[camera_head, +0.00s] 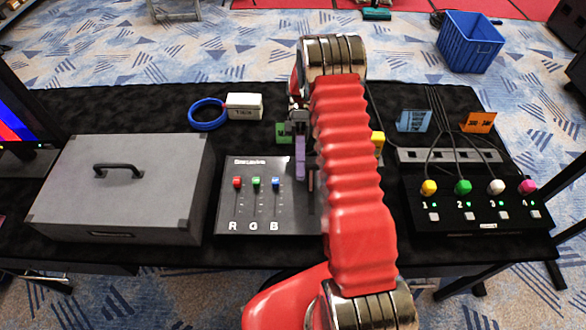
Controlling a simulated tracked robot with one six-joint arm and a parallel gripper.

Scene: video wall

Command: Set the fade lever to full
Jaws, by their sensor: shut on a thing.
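The dark control panel (252,208) lies on the black table, with red, green and blue slider knobs above the letters R, G and B. A separate vertical slot (311,190) shows at its right, partly behind my red arm. My gripper (300,165) points down at the panel's upper right, by the top of that slot. One purple finger shows; the other is hidden by the arm. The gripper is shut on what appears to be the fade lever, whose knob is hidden.
A grey case (125,185) stands left of the panel. A white box (244,106) and blue cable coil (207,114) lie behind it. A black switch box (480,208) with coloured knobs stands at right, with blue and orange cards (478,122) behind it.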

